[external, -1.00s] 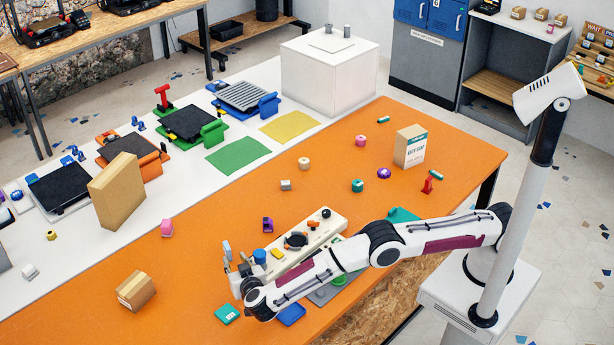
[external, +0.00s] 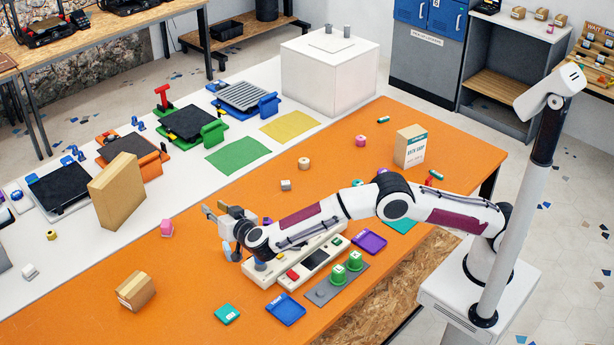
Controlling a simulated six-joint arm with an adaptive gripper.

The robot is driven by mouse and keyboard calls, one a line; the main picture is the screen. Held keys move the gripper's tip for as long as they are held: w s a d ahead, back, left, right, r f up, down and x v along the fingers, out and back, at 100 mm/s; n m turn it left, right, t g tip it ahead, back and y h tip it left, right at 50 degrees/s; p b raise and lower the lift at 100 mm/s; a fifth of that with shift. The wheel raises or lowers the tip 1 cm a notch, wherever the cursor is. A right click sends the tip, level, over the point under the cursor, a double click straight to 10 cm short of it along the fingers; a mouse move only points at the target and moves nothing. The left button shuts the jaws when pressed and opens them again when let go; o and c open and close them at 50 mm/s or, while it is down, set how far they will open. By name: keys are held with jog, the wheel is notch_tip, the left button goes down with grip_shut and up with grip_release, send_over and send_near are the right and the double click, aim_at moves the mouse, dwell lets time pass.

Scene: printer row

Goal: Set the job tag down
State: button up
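A small teal tag-like block with a white label (external: 227,314) lies flat on the orange table at the front left; it may be the job tag, but the label is too small to read. My gripper (external: 213,210) is raised above the table, left of the beige console, and points left. The teal block lies below it in the picture, well apart from it. The gripper is too small and dark to tell whether its fingers are open or hold anything.
The beige console (external: 318,257) lies under my forearm. Near it are a blue tray (external: 286,309), a purple tray (external: 369,241) and a grey plate with green knobs (external: 322,293). A cardboard box (external: 136,290) and a pink block (external: 167,228) stand left. Orange table between them is clear.

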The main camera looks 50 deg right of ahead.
jog(key=w+d+r+n+t+y, duration=0.1)
jog(key=w+d+r+y, duration=0.2)
jog(key=r, duration=0.6)
jog(key=w+d+r+n+y, duration=0.1)
jog(key=d+r+y, duration=0.1)
jog(key=d+r, duration=0.5)
jog(key=s+d+r+n+g+y, duration=0.2)
jog(key=s+d+r+n+y, duration=0.1)
jog(key=s+d+r, duration=0.6)
jog(key=s+d+f+g+h, duration=0.2)
jog(key=s+d+f, duration=0.3)
jog(key=s+d, duration=0.5)
jog(key=s+d+f+g+h, duration=0.1)
jog(key=s+d+f+g, duration=0.2)
jog(key=s+d+f, duration=0.3)
jog(key=s+d+f+g+h, duration=0.2)
jog(key=s+d+f, duration=0.4)
jog(key=s+d, duration=0.8)
jog(key=s+g, duration=0.1)
jog(key=s, duration=0.8)
jog(key=shift+s+d+f+m+h, duration=0.25)
jog(key=shift+d+m+h, duration=0.05)
jog(key=shift+d+m, duration=0.1)
dwell(1.2)
